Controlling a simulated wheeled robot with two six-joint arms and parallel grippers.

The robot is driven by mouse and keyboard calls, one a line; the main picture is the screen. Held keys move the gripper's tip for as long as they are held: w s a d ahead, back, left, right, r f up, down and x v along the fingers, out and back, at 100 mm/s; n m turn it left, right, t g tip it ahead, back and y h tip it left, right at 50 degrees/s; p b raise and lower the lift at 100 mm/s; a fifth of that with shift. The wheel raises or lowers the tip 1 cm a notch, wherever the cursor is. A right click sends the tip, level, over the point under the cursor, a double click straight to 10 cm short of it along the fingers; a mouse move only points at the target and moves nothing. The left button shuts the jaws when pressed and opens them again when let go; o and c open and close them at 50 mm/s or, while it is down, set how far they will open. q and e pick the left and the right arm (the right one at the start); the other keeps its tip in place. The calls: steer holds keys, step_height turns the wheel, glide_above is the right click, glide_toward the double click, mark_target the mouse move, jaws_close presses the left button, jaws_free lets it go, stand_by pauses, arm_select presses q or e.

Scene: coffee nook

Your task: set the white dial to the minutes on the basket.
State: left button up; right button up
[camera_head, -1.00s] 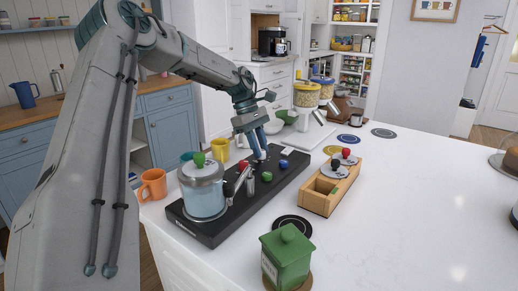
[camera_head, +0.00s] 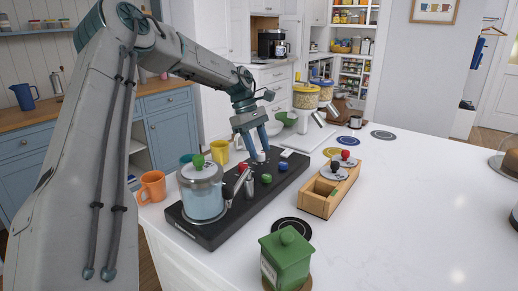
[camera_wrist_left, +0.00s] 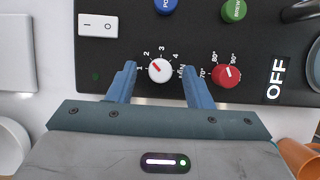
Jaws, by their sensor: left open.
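The white dial (camera_wrist_left: 160,70) sits on a black panel, with a red mark pointing up and left, around the 1 and 2 side of its printed scale. My left gripper (camera_wrist_left: 157,71) is open, with one blue finger on each side of the dial; whether either finger touches it I cannot tell. In the head view my left gripper (camera_head: 258,158) is low over the black base (camera_head: 283,178). A glass vessel (camera_head: 204,200) with a green knob stands on the base's near end. Lids or baskets with red and black knobs (camera_head: 346,157) sit in a wooden box (camera_head: 318,203); no minutes are readable.
A red dial (camera_wrist_left: 228,75), a blue dial (camera_wrist_left: 166,5) and a green dial (camera_wrist_left: 234,9) are near the white one. An orange mug (camera_head: 152,187) stands left of the base, and a green canister (camera_head: 286,258) in front. The counter at right is mostly clear.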

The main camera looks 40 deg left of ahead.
arm_select(q)
steer(key=v, duration=1)
arm_select(e)
steer(key=shift+r, duration=0.3)
arm_select(q)
steer(key=shift+d, duration=0.1)
arm_select(e)
steer(key=shift+s, duration=0.1)
arm_select(q)
steer(key=shift+s, duration=0.15)
